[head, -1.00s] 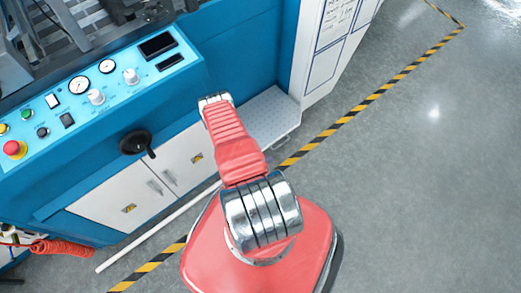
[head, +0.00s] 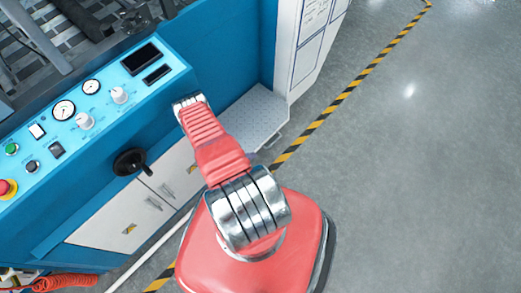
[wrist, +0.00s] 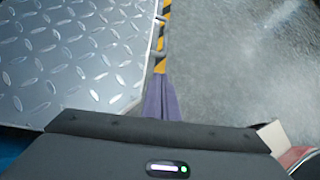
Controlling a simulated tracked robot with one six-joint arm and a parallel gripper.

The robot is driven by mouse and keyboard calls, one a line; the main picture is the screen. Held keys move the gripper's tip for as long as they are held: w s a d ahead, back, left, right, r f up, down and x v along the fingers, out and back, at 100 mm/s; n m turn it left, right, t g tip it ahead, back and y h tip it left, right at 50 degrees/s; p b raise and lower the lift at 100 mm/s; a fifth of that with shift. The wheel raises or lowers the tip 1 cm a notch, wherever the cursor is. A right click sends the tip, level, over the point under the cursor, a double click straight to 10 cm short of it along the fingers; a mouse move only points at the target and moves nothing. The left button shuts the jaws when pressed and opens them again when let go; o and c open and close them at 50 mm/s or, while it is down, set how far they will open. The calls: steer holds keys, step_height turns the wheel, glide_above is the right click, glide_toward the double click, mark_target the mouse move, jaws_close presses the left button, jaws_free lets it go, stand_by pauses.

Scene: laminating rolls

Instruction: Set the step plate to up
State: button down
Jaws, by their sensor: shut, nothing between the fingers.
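The step plate (head: 247,119) is a silver diamond-tread plate at the foot of the blue machine. It lies flat, folded out, with a small handle (head: 272,141) on its outer edge. In the wrist view the plate (wrist: 75,55) fills the upper left, and its handle (wrist: 161,36) shows at its right edge over the striped line. My gripper (wrist: 160,80) is shut and empty; its purple-grey fingers point towards the handle side, beside the plate's edge. I cannot tell the height gap between them. In the head view my arm hides the gripper.
The blue control panel (head: 105,95) with gauges and knobs is at left, with a black crank (head: 130,161) below it. White cabinet doors (head: 125,215) and a white cabinet (head: 305,45) flank the plate. Open grey floor (head: 420,170) lies right of the striped line (head: 330,110).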

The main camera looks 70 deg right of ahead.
steer(key=shift+d+f, duration=0.1)
steer(key=x, duration=0.9)
steer(key=shift+s+d, duration=0.25)
steer(key=shift+w, duration=0.1)
stand_by(0.3)
